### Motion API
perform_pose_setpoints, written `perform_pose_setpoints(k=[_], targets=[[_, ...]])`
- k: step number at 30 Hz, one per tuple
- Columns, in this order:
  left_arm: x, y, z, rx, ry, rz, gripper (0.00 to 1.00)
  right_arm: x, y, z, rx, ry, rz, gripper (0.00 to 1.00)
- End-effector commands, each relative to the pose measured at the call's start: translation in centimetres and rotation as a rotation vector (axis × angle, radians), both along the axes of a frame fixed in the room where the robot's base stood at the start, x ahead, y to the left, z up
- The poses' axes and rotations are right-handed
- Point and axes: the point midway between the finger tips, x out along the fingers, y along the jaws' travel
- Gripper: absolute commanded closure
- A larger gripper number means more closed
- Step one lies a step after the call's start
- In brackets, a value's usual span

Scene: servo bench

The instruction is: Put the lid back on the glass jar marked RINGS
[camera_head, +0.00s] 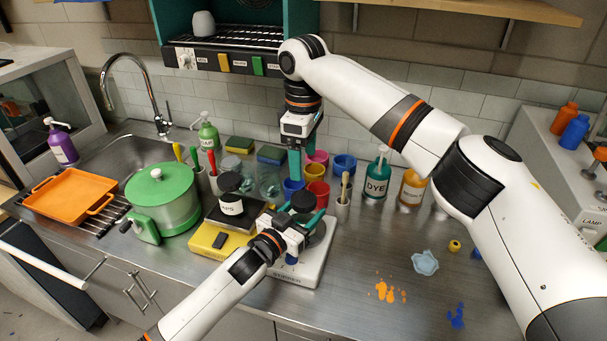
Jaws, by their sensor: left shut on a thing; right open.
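My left gripper (301,214) is shut on a round black lid (304,201), held between its teal fingers above a white hot plate (308,274). My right gripper (295,165) is open and points down above the coloured cups at the back, with nothing seen in it. A small jar (231,206) with a black top and a white label stands left of my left gripper; its label is too small to read surely. Clear glass jars (269,183) stand behind it, partly hidden. I cannot tell which jar is marked RINGS.
A green pot (162,205) and an orange tray (70,195) are at left. A yellow scale (205,241) sits beside the hot plate. A cup with a brush (343,207), a green DYE bottle (376,178) and an orange bottle (411,190) stand at right.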

Motion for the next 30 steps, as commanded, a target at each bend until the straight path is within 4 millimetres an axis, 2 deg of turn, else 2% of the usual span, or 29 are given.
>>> perform_pose_setpoints(k=[5, 14, 15, 18, 19, 30], targets=[[0.0, 0.0, 0.0, 0.001, 0.001, 0.000, 1.00, 0.0, 0.0, 1.6, 0.000, 0.000, 0.001, 0.24], [0.0, 0.0, 0.0, 0.001, 0.001, 0.000, 1.00, 0.0, 0.0, 1.8, -0.001, 0.000, 0.001, 0.24], [0.0, 0.0, 0.0, 0.001, 0.001, 0.000, 0.36, 0.0, 0.0, 1.8, -0.001, 0.000, 0.001, 0.24], [0.0, 0.0, 0.0, 0.001, 0.001, 0.000, 0.19, 0.0, 0.0, 1.8, -0.001, 0.000, 0.001, 0.24], [0.0, 0.0, 0.0, 0.001, 0.001, 0.000, 0.15, 0.0, 0.0, 1.8, -0.001, 0.000, 0.001, 0.24], [-0.5, 0.4, -0.2, 0.001, 0.001, 0.001, 0.15, 0.0, 0.0, 1.6, -0.001, 0.000, 0.001, 0.24]])
